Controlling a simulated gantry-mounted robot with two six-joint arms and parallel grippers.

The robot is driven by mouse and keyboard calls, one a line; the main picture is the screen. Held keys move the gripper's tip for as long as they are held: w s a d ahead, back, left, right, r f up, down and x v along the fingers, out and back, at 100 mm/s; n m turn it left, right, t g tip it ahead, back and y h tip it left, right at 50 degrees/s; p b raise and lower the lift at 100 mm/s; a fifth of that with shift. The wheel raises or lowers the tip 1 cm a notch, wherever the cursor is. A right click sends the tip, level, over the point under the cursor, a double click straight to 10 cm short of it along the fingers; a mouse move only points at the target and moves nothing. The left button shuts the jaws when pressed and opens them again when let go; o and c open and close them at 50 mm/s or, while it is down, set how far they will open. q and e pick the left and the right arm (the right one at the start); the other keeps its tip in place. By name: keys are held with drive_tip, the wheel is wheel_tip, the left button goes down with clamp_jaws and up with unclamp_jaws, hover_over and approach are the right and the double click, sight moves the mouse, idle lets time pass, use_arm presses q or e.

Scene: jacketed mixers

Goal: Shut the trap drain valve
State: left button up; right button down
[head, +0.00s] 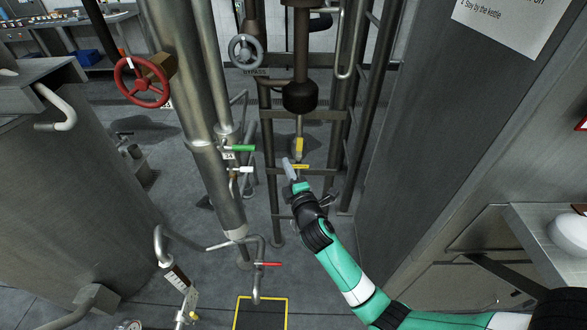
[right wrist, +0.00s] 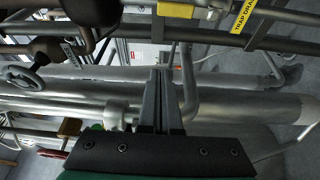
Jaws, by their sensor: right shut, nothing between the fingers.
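The trap drain valve shows in the head view as a yellow lever (head: 300,167) below a dark round trap body on a thin vertical pipe. A yellow piece, probably the lever (right wrist: 176,9), shows at the top of that view. My right gripper (head: 287,168) is shut and empty, just left of the lever; contact cannot be told. My left gripper is not in view.
A dark trap body (head: 300,97) and a frame of upright pipes surround the valve. A green lever (head: 241,148), a white lever (head: 246,169) and a red lever (head: 268,264) are on pipes to the left. A grey bypass wheel (head: 246,51) and red wheel (head: 143,82) stand higher.

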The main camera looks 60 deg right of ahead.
sight(299, 149)
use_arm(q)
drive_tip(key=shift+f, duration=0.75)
use_arm(e)
drive_tip(key=shift+s+d+f, duration=0.15)
drive_tip(key=shift+d+f, duration=0.1)
drive_tip(key=shift+f, duration=0.2)
drive_tip(key=shift+s+d+f, duration=0.1)
drive_tip(key=shift+d+f, duration=0.1)
drive_tip(key=shift+f, duration=0.2)
use_arm(q)
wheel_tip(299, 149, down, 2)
drive_tip(key=b, duration=0.2)
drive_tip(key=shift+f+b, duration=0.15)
drive_tip(key=shift+b, duration=0.15)
use_arm(e)
drive_tip(key=w+d, duration=0.3)
drive_tip(key=d, duration=0.5)
drive_tip(key=shift+w+d, duration=0.3)
drive_tip(key=shift+d, duration=0.05)
use_arm(q)
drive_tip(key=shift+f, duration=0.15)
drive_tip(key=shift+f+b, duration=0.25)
drive_tip(key=shift+b, duration=0.2)
use_arm(e)
drive_tip(key=shift+s+m, duration=0.2)
drive_tip(key=shift+m, duration=0.2)
